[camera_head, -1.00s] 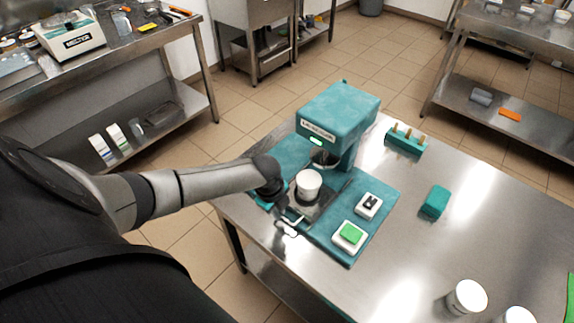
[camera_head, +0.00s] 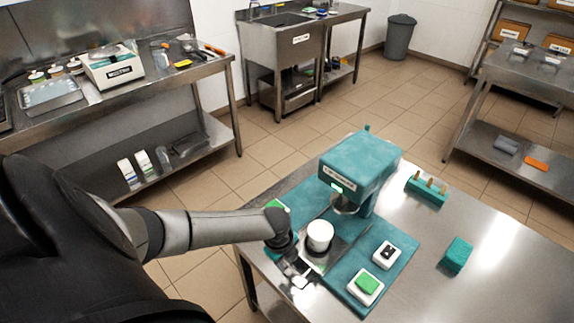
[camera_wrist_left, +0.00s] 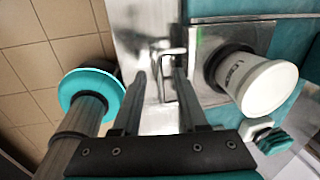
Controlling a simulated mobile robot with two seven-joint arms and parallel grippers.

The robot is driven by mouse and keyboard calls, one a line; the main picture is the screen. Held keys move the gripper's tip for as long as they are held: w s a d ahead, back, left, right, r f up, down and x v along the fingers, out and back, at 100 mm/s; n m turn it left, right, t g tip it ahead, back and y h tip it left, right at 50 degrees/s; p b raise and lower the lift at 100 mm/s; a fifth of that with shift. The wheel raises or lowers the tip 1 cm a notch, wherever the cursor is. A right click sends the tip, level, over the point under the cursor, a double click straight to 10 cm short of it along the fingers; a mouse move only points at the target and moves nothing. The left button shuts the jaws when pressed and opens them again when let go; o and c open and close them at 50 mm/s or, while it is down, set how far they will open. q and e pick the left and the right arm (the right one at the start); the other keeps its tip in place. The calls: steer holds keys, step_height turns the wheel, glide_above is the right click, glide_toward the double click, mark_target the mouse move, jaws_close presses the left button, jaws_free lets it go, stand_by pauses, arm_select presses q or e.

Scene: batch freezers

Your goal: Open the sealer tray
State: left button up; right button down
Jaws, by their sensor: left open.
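The sealer (camera_head: 358,160) is a teal machine with a flat teal base at the table's left end. Its steel tray (camera_wrist_left: 228,38) lies low at the front, below the sealing head. A white cup (camera_head: 320,234) stands in the tray; it also shows in the left wrist view (camera_wrist_left: 268,88). A thin metal handle (camera_wrist_left: 172,52) sticks out at the tray's front edge. My left gripper (camera_head: 298,272) is at this front edge. In the wrist view its open fingers (camera_wrist_left: 162,76) point at the handle, close to it. I cannot tell whether they touch it. My right gripper is out of view.
A green button box (camera_head: 367,284) and a black switch box (camera_head: 386,253) sit on the base right of the tray. A teal block (camera_head: 456,254) and a pegged teal rack (camera_head: 426,188) stand farther right. Bare steel table lies between them.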

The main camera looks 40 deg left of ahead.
arm_select(q)
step_height(320, 180, up, 15)
steer(key=s+p, duration=0.2)
steer(key=p, duration=0.1)
steer(key=shift+s, duration=0.35)
stand_by(0.6)
